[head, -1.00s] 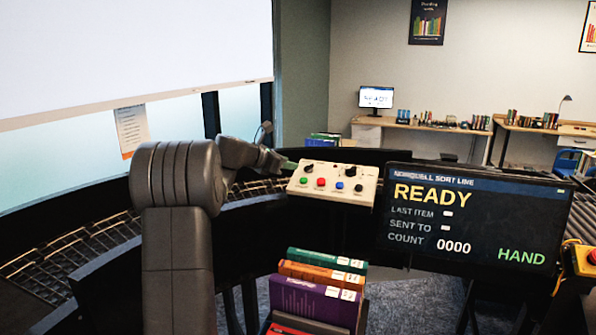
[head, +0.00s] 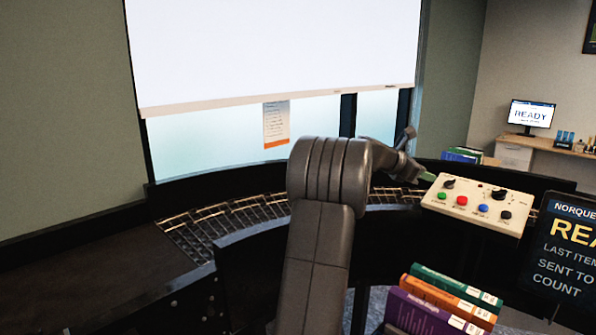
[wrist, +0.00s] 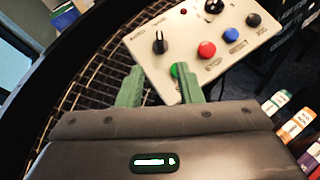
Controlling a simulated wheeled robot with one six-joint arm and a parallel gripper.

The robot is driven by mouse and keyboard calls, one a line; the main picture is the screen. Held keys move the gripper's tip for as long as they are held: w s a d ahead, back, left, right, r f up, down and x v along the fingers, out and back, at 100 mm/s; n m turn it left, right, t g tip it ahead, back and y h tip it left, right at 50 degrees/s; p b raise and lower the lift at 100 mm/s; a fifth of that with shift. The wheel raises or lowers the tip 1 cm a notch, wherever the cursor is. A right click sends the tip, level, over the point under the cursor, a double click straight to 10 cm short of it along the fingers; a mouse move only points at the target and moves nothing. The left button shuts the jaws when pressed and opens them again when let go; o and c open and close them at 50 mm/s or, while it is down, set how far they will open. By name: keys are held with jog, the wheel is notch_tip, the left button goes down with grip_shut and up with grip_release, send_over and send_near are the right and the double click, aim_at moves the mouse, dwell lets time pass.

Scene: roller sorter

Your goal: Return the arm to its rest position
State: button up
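My arm rises in the middle of the head view and bends right at the elbow. My gripper (head: 424,177) reaches to the left edge of the beige control panel (head: 478,205). In the wrist view my gripper (wrist: 160,88) has its two green fingers apart with nothing between them. The right fingertip appears close to the green button (wrist: 178,72) on the panel; I cannot tell whether it touches. The panel also carries red, blue and black buttons and dark knobs.
A curved roller conveyor (head: 240,212) runs behind my arm. A status screen (head: 566,250) stands at the right edge, partly cut off. A stack of books (head: 440,300) sits at the lower right. A dark flat surface (head: 90,265) at the left is bare.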

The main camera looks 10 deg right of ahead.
aim_at(450, 181)
jog(key=p+x, duration=0.3)
jog(key=x, duration=0.8)
jog(key=shift+r, duration=0.1)
jog(key=shift+a, duration=0.1)
jog(key=b+v, duration=0.4)
jog(key=v, duration=1)
jog(key=p+x, duration=0.4)
jog(key=x, duration=1)
jog(key=shift+s+n+t, duration=0.25)
jog(key=shift+n+t, duration=0.75)
jog(key=shift+n, duration=0.2)
jog(key=n+t, duration=0.1)
jog(key=n+t+y+b, duration=0.1)
jog(key=n, duration=0.1)
jog(key=shift+s+d, duration=0.1)
jog(key=shift+d, duration=0.15)
jog(key=shift+r+n+t+y, duration=0.2)
jog(key=shift+n+t+y, duration=0.6)
jog(key=shift+n+t, duration=0.45)
jog(key=shift+f+n+y, duration=0.1)
jog(key=shift+n+y, duration=0.2)
jog(key=shift+n, duration=0.05)
